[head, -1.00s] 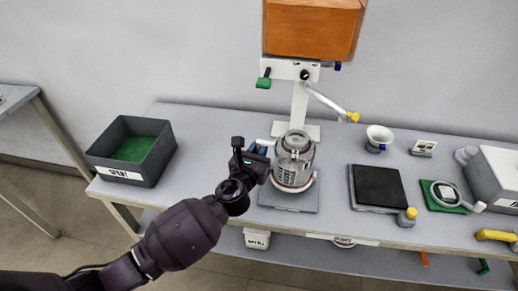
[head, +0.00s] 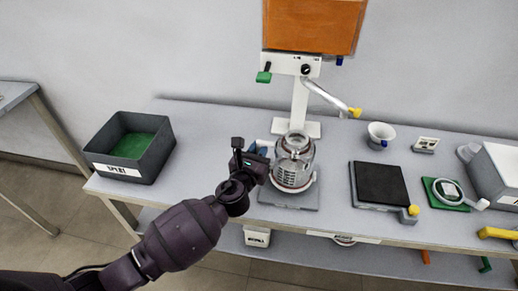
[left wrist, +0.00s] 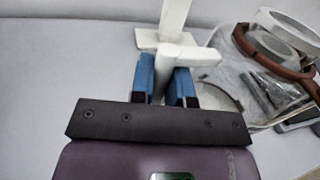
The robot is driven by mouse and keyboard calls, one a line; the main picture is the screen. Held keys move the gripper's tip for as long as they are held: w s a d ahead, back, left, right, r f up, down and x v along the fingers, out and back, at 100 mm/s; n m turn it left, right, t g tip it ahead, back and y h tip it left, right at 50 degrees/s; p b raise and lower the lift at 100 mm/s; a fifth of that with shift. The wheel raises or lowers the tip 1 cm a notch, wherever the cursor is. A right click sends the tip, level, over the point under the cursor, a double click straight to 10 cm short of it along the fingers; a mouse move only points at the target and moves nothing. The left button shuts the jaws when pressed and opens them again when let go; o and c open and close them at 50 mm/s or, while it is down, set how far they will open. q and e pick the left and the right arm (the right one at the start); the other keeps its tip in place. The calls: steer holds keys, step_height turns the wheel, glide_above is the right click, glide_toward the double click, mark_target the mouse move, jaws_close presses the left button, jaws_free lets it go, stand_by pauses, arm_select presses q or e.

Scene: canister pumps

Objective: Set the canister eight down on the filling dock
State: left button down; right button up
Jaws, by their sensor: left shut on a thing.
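The clear canister (head: 293,167), with a metallic inside and a reddish band near its base, stands upright over the grey plate of the filling dock (head: 305,203), below the pump. No number is readable on it. I cannot tell whether its base touches the plate. My left gripper (head: 260,150) is at its left side. In the left wrist view the gripper's blue fingertips (left wrist: 164,85) are shut on the canister's white handle (left wrist: 167,66). The canister body (left wrist: 272,75) shows at the right there, partly cut off. My right gripper is not in view.
The white pump stand (head: 299,105) with an orange tank (head: 312,25) rises behind the canister. A dark bin with a green floor (head: 157,163) stands left. A white cup (head: 380,136), a black pad (head: 380,184) and a green mat (head: 436,201) lie right. Bare table separates bin and dock.

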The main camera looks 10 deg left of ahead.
arm_select(q)
steer(key=shift+f, duration=0.45)
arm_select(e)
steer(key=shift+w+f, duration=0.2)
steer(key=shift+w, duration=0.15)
arm_select(q)
steer(key=c, duration=1)
jaws_free()
steer(key=s, duration=0.3)
steer(key=s+a, duration=0.1)
steer(key=s, duration=0.3)
steer(key=s+a, duration=0.1)
steer(key=s, duration=0.2)
steer(key=shift+s, duration=0.3)
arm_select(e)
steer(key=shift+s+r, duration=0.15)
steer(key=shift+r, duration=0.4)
